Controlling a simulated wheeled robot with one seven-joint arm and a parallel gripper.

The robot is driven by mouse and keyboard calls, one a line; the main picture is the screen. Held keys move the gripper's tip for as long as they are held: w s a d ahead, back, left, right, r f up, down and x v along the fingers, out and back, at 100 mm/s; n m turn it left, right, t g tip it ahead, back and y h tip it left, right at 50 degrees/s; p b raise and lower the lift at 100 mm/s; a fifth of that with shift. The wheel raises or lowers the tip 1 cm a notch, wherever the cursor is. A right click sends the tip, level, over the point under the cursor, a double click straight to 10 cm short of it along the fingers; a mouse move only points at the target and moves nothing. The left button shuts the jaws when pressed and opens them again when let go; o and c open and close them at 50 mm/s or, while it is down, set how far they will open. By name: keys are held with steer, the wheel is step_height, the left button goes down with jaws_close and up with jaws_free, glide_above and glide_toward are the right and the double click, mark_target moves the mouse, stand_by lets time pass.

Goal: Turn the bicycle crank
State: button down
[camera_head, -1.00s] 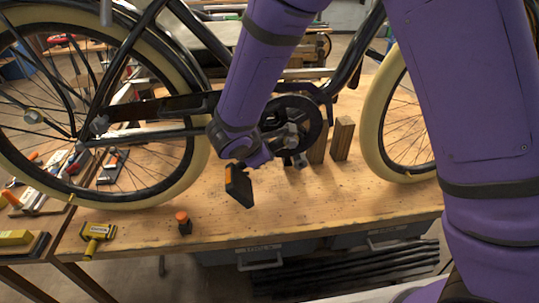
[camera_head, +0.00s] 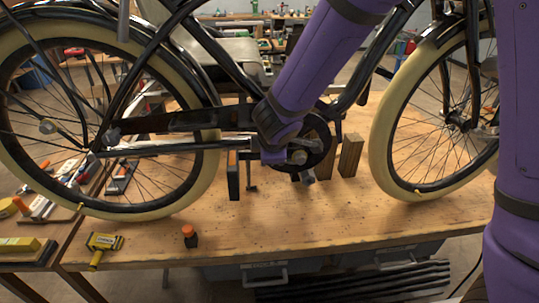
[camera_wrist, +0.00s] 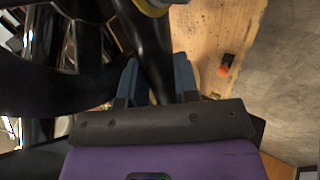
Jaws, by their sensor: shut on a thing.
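The bicycle (camera_head: 145,110) stands over the wooden workbench, its black chainring (camera_head: 326,152) low in the middle of the head view. My purple arm crosses in front of the chainring and hides much of the crank. In the wrist view my gripper (camera_wrist: 155,85) has its two blue-grey fingers on either side of a dark bar, which looks like the crank arm (camera_wrist: 148,35). It is shut on that bar. The exact contact is hidden in the head view.
The workbench (camera_head: 330,215) is mostly clear in front. Wooden blocks (camera_head: 350,156) stand behind the chainring. The front wheel (camera_head: 385,150) is at right.

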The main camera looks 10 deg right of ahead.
steer(key=shift+r, duration=0.1)
stand_by(0.3)
steer(key=c, duration=1.1)
jaws_free()
steer(key=shift+c, duration=0.2)
steer(key=v, duration=1)
steer(key=shift+s+r, duration=0.15)
steer(key=shift+r, duration=0.15)
